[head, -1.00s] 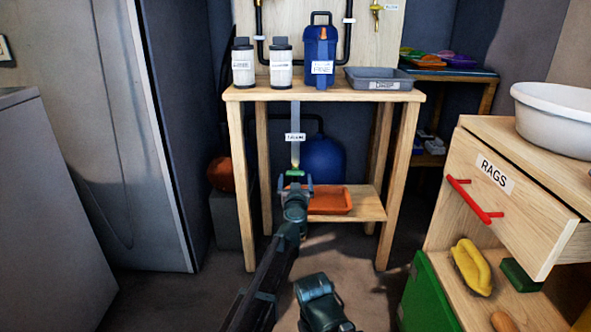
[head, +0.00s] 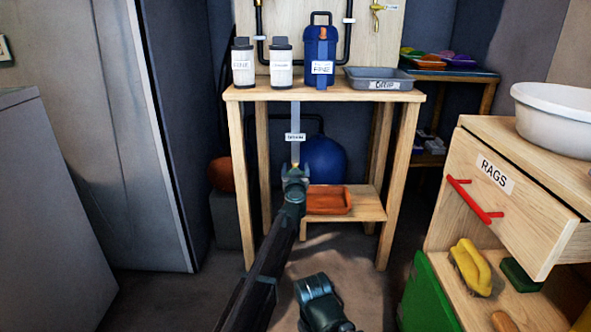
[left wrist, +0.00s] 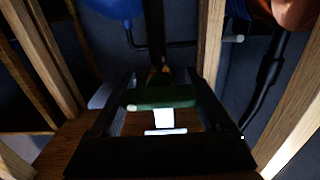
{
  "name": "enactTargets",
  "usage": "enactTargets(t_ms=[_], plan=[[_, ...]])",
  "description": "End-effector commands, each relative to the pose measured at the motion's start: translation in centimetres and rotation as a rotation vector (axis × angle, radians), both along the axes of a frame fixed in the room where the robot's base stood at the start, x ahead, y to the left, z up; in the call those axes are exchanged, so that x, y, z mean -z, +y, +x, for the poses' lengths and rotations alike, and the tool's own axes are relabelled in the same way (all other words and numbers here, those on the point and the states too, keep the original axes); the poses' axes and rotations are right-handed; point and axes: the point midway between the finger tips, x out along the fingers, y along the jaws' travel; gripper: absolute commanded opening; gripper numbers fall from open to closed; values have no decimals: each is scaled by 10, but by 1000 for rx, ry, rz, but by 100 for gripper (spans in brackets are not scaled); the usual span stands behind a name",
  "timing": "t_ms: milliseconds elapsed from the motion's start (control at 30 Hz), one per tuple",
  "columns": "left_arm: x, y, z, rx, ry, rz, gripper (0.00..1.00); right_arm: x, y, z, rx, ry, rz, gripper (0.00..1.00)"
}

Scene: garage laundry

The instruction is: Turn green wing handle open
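The green wing handle (left wrist: 160,98) shows in the left wrist view as a bar lying across the gap between my left gripper's fingers (left wrist: 162,105). Its ends are close to both fingers; I cannot tell whether they touch. In the head view my left gripper (head: 295,172) is at the lower end of the grey drain pipe (head: 295,143), which hangs below the bench top with a white label. There the gripper hides the handle. The fingers stand apart. My right gripper's fingers do not show; only a teal arm part of mine is at the bottom.
The wooden bench (head: 330,95) carries two white filter canisters, a blue filter housing (head: 320,55) and a grey tray (head: 380,77). An orange tray (head: 328,199) lies on the low shelf, close right of my gripper. A blue tank (head: 325,160) stands behind. The drawer unit (head: 515,195) is at right.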

Motion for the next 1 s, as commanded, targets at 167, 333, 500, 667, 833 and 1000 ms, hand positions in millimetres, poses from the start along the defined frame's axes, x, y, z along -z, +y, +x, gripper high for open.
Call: enactTargets(t_ms=[167, 333, 500, 667, 833, 1000], plan=[[0, 0, 0, 0, 0, 0, 24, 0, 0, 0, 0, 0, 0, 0], [0, 0, 0, 0, 0, -47, 24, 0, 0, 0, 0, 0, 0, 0], [0, 2, 0, -1, 0, -233, 24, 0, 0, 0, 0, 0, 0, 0], [0, 2, 0, -1, 0, -397, 24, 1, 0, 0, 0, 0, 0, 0], [1, 3, 0, -1, 0, -487, 24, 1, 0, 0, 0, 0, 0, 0], [1, 3, 0, -1, 0, -499, 24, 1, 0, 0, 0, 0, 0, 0]])
